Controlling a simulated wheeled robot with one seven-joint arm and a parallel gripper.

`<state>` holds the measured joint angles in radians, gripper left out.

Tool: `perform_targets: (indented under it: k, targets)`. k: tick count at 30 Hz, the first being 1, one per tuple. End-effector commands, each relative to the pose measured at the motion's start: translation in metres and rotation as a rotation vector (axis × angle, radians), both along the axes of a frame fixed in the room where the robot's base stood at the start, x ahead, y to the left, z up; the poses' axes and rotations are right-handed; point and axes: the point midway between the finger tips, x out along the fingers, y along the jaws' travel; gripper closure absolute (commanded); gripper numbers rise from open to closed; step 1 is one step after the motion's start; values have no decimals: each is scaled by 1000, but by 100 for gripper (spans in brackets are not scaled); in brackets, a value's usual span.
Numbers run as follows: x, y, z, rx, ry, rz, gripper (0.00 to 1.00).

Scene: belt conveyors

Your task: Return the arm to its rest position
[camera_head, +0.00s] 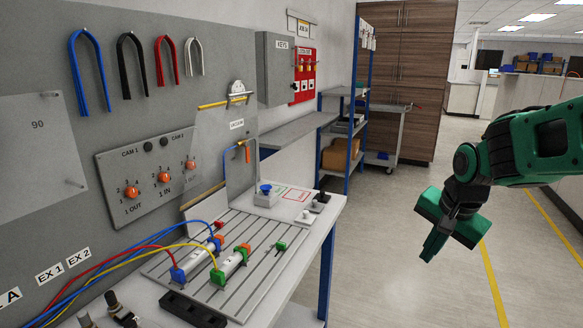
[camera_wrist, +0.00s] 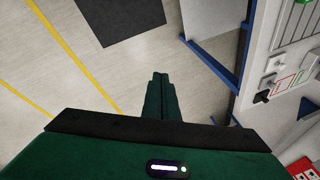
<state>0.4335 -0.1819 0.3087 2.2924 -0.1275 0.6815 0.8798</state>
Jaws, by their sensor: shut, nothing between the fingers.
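My gripper (camera_head: 433,247) is green and hangs at the right of the head view, over the open floor and to the right of the workbench. Its fingers point down and a little left. It is shut and holds nothing. In the wrist view the two green fingers (camera_wrist: 160,97) lie side by side against each other, with bare floor beyond them. My arm reaches in from the right edge of the head view, bent at the wrist. Nothing touches the gripper.
The workbench (camera_head: 325,213) with a slotted plate (camera_head: 262,262), coloured hoses and small fittings stands at left. Its blue leg (camera_head: 327,270) faces the aisle. A blue shelf rack (camera_head: 355,110) and brown cabinet (camera_head: 407,75) stand behind. The floor (camera_head: 400,290) between bench and gripper is clear.

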Motion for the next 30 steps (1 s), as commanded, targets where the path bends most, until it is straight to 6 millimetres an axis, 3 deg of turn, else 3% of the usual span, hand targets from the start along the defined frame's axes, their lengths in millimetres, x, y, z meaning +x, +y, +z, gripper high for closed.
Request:
perform_targets:
  k: [3,6,9,13,18,30]
  targets:
    - [-65,-45,-3,-90,88,69,100]
    - [-122,-73,-8,-122,169,136,100]
    - [-175,-89,-15,-117,239,208,100]
    - [-225,-97,-24,-81,297,287,100]
    - [-252,-98,-30,-50,325,340,100]
    - [-253,-98,-30,-49,326,346,100]
